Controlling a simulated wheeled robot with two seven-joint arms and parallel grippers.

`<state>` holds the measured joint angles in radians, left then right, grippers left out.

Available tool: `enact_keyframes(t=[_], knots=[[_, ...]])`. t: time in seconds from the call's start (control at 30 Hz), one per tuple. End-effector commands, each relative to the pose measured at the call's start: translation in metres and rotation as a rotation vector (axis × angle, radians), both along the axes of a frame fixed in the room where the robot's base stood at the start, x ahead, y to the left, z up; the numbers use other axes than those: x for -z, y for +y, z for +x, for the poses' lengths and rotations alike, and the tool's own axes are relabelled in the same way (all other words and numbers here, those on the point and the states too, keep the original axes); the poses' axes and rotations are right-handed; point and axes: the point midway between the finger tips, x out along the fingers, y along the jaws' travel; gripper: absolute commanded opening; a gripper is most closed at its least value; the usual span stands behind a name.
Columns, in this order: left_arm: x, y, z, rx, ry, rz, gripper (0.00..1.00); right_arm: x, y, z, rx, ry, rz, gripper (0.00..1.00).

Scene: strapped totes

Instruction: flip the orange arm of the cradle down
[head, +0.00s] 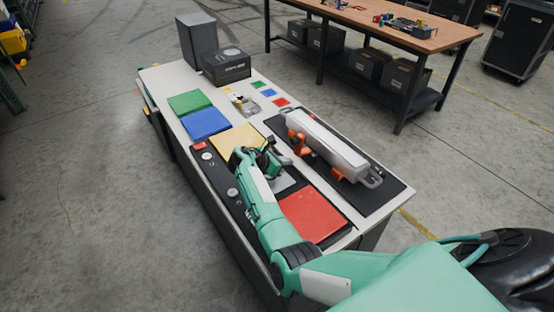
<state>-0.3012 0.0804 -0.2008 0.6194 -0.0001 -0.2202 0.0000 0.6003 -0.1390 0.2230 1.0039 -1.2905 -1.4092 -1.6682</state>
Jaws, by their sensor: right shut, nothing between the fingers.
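A long pale grey case (325,143) lies in a cradle on a black mat (383,200) at the right of the bench. An orange arm (299,143) shows at the case's near side toward its far end, seemingly standing up. A second orange part (337,174) shows lower on the same side. My right gripper (279,159) is shut and empty, just left of the orange arm, above the bench. It seems apart from the arm, though the small view makes the gap hard to judge. My left gripper is not in view.
The white bench (165,80) carries green (190,102), blue (206,124), yellow and red (313,216) squares. A dark box (226,67) and a tall grey block (197,40) stand at its far end. A wooden table (400,22) stands behind.

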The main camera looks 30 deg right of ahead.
Motion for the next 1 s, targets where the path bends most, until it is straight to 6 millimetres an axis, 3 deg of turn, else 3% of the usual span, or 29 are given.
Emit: enact_keyframes(t=[0.27,1.0], knots=[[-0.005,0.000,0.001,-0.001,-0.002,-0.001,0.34,0.012,-0.021,0.002,0.000,0.001,0.000,0.00],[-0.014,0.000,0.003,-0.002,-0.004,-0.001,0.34,0.006,-0.023,0.010,0.001,0.004,0.061,0.00]])
